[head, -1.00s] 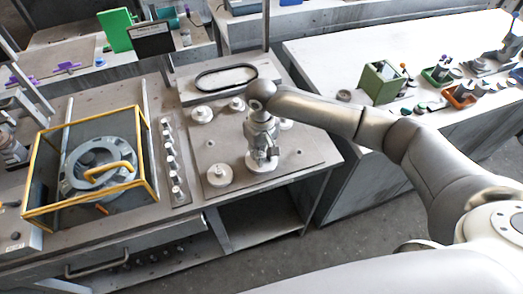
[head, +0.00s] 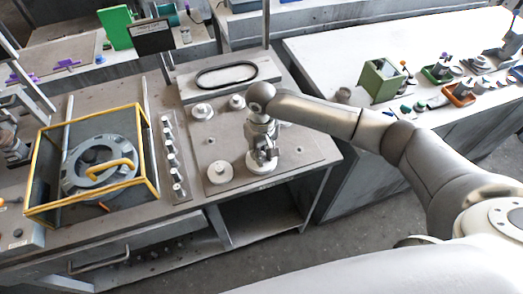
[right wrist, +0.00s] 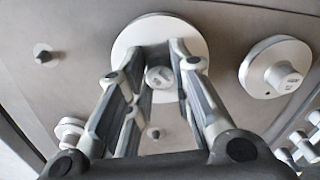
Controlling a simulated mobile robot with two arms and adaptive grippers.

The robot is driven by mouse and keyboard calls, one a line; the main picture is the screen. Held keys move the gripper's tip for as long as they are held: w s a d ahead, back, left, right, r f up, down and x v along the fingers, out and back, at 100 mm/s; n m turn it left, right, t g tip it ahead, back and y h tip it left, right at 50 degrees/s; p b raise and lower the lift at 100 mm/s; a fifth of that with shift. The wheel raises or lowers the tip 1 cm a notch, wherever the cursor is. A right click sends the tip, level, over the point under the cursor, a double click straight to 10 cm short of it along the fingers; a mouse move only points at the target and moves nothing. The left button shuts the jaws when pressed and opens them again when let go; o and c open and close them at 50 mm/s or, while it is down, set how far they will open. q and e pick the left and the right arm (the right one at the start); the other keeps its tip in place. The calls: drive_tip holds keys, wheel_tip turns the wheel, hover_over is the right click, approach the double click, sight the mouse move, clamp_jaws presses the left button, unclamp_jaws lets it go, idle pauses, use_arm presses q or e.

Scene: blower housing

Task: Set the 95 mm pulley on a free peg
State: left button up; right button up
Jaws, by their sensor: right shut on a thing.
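My right gripper (head: 264,155) points down over the grey peg board (head: 240,137). It is shut on the raised hub of a white pulley (head: 261,164), whose wide disc shows in the right wrist view (right wrist: 128,44). The fingers (right wrist: 160,77) stand on both sides of the hub. I cannot tell whether the pulley touches the board or has a peg inside it. No size mark is readable. My left gripper is not in view.
Another pulley (head: 220,173) stands left of the held one, with two smaller pulleys (head: 202,111) (head: 237,102) behind. A black belt (head: 226,75) lies at the back. A row of small parts (head: 171,160) and a yellow-framed housing (head: 100,165) stand further left.

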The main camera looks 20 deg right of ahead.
drive_tip(key=o, duration=1)
drive_tip(key=shift+r, duration=0.1)
wheel_tip(320, 180, up, 8)
drive_tip(key=p, duration=0.8)
drive_tip(key=shift+f+p, duration=0.25)
drive_tip(key=shift+p, duration=0.15)
drive_tip(key=shift+f, duration=0.1)
